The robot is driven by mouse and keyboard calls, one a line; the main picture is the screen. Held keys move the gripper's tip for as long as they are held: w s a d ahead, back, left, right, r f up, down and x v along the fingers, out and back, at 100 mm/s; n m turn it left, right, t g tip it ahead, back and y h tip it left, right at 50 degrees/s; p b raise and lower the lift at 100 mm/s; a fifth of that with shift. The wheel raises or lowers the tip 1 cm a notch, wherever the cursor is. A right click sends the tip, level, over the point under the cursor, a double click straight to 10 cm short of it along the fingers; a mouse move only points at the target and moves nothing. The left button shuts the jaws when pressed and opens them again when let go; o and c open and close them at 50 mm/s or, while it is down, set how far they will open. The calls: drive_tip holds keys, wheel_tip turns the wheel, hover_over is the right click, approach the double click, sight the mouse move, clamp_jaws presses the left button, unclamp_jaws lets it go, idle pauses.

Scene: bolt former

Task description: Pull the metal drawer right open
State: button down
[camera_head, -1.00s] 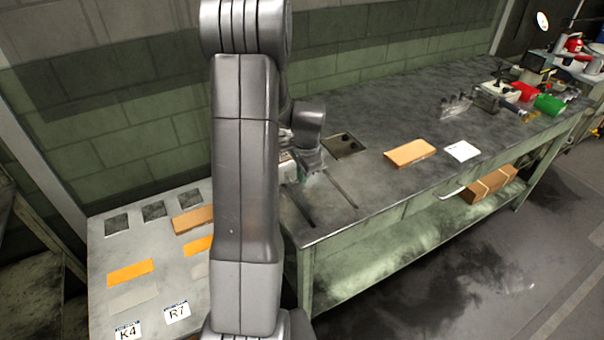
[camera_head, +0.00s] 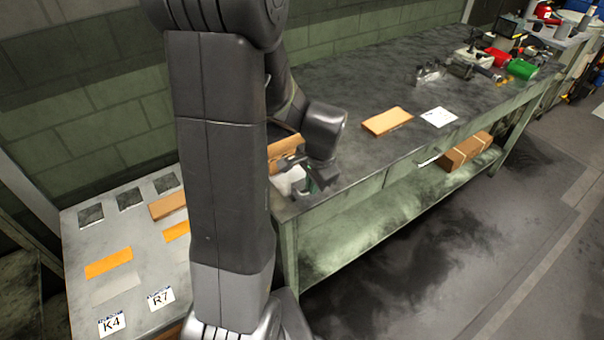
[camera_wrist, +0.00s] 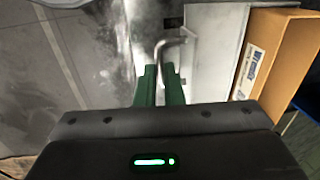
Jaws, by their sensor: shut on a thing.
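In the wrist view a curved metal handle (camera_wrist: 172,47) stands out from a pale grey metal surface (camera_wrist: 213,48), which appears to be the drawer. My gripper (camera_wrist: 162,72) has its green fingers shut on this handle. In the head view my gripper (camera_head: 312,182) is low at the left end of the dark workbench, with my arm covering much of that area. The drawer's outline is hidden there, so I cannot tell how far open it is. A cardboard box (camera_wrist: 285,52) with a white label is right of the handle; it also shows beside my gripper in the head view (camera_head: 284,149).
The workbench (camera_head: 350,90) runs to the back right, with a cardboard piece (camera_head: 388,121) and a white sheet (camera_head: 440,117) on top. Another handle (camera_head: 430,160) is on its front. A taped box (camera_head: 468,151) is on its lower shelf. A side table (camera_head: 75,255) is left. Floor at right is clear.

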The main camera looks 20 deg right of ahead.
drive_tip(key=shift+s+d, duration=0.1)
drive_tip(key=shift+s, duration=0.55)
drive_tip(key=c, duration=1.5)
unclamp_jaws()
drive_tip(key=shift+s, duration=0.2)
drive_tip(key=shift+c, duration=0.2)
drive_tip(key=shift+w, duration=0.1)
drive_tip(key=shift+r, duration=0.1)
drive_tip(key=shift+r, duration=0.25)
wheel_tip(320, 180, up, 13)
drive_tip(key=s, duration=0.2)
drive_tip(key=shift+s+d, duration=0.2)
drive_tip(key=shift+d, duration=0.05)
drive_tip(key=shift+f, duration=0.1)
